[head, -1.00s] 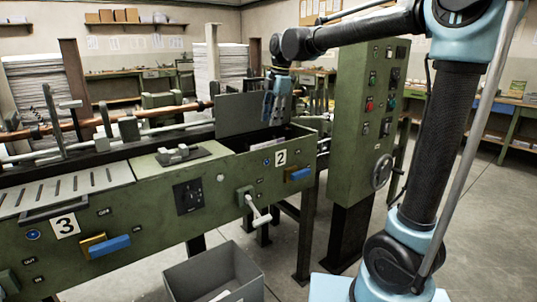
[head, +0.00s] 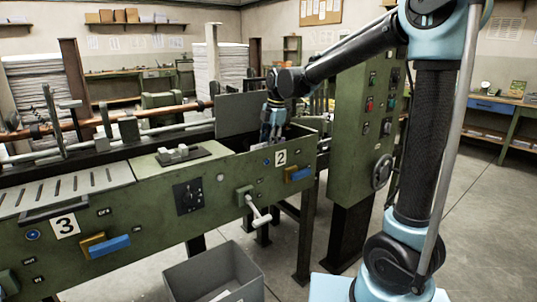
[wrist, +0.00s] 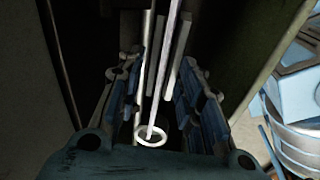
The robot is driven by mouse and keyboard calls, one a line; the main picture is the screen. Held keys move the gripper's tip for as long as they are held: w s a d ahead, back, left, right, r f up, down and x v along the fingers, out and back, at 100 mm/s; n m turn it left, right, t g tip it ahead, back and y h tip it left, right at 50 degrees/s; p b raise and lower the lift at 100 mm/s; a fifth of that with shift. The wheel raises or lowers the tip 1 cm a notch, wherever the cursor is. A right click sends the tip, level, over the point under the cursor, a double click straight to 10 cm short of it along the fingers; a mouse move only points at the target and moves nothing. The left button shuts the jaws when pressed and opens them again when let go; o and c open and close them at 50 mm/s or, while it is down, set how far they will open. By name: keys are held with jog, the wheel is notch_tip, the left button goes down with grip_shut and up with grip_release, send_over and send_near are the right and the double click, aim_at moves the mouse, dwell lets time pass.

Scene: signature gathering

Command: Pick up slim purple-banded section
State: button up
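My gripper (head: 273,130) points down into the dark open pocket behind the number 2 plate in the head view. In the wrist view my gripper (wrist: 155,90) has its two blue fingers apart, left and right of several slim pale upright edges (wrist: 183,55). A long pale rod with a ring at its near end (wrist: 150,138) runs between the fingers. The fingers do not look closed on anything. No purple band can be made out, so I cannot tell which edge is the slim purple-banded section. The pocket's bottom is dark.
The green machine's front wall (head: 230,190) and an upright grey plate (head: 236,114) bound the pocket closely. A green control cabinet (head: 360,135) stands just to the right. A grey bin (head: 190,280) sits on the floor in front.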

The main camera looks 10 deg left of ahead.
jog(key=shift+f, duration=0.15)
grip_shut()
